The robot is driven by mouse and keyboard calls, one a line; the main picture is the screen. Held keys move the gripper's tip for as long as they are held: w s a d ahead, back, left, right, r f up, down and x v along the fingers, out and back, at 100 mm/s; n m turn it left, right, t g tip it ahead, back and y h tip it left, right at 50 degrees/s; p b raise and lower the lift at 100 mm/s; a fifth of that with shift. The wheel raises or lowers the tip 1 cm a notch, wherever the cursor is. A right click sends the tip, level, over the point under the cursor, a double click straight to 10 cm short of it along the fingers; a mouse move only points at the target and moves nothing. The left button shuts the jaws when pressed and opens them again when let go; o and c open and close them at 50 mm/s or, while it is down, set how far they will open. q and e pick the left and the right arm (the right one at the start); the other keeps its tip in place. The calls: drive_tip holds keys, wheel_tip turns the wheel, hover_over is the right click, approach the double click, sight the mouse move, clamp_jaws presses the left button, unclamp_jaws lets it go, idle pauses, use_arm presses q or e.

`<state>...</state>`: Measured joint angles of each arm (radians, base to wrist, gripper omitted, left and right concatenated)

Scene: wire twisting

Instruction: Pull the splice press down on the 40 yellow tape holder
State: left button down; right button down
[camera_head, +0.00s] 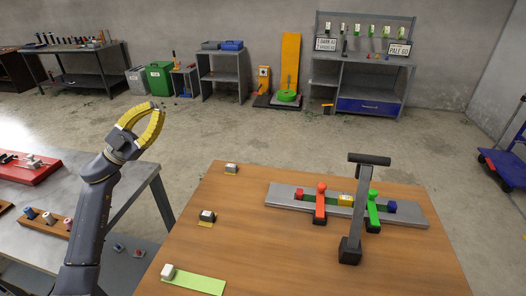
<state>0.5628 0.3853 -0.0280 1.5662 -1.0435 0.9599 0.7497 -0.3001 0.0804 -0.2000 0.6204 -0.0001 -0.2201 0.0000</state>
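A dark T-shaped press (369,160) stands upright on the right part of the wooden table, its grey post ending in a black block (350,250). I take it to be the splice press. My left gripper (158,108) has yellow fingers and is raised at the left, far from the press and holding nothing. Its fingers curve toward each other, but I cannot tell whether the tips touch. My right gripper is not in view.
The yellow block sits on a grey rail (412,215) with a red lever (320,205), a green lever (373,212) and small red and blue blocks. White blocks sit along the wooden table's left edge (182,250). A metal bench (95,215) stands at left.

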use_arm(q)
drive_tip(key=s+d+f+m+g+y, duration=0.1)
drive_tip(key=s+d+m+g, duration=0.3)
drive_tip(key=d, duration=1)
drive_tip(key=s+d+f+m+g+y, duration=0.2)
drive_tip(key=s+d+m+g, duration=0.2)
drive_tip(key=s+d, duration=0.7)
drive_tip(key=s+d+f+m+g+y, duration=0.1)
drive_tip(key=s+d+m+g, duration=0.3)
drive_tip(key=d, duration=1.2)
drive_tip(key=s+g, duration=0.1)
drive_tip(key=s, duration=0.3)
drive_tip(key=shift+d+f+m+g, duration=0.15)
drive_tip(key=shift+d+m+g, duration=0.15)
drive_tip(key=shift+d, duration=0.1)
drive_tip(key=shift+d, duration=0.15)
drive_tip(key=shift+w+d+f, duration=0.3)
drive_tip(key=shift+w+d, duration=0.25)
drive_tip(key=shift+d, duration=1.25)
drive_tip(key=shift+w+d+f, duration=0.35)
drive_tip(key=shift+w+d, duration=0.25)
drive_tip(key=shift+d, duration=1.15)
drive_tip(key=shift+w+d+f, duration=0.3)
drive_tip(key=shift+w+d, duration=0.25)
drive_tip(key=shift+d, duration=1.25)
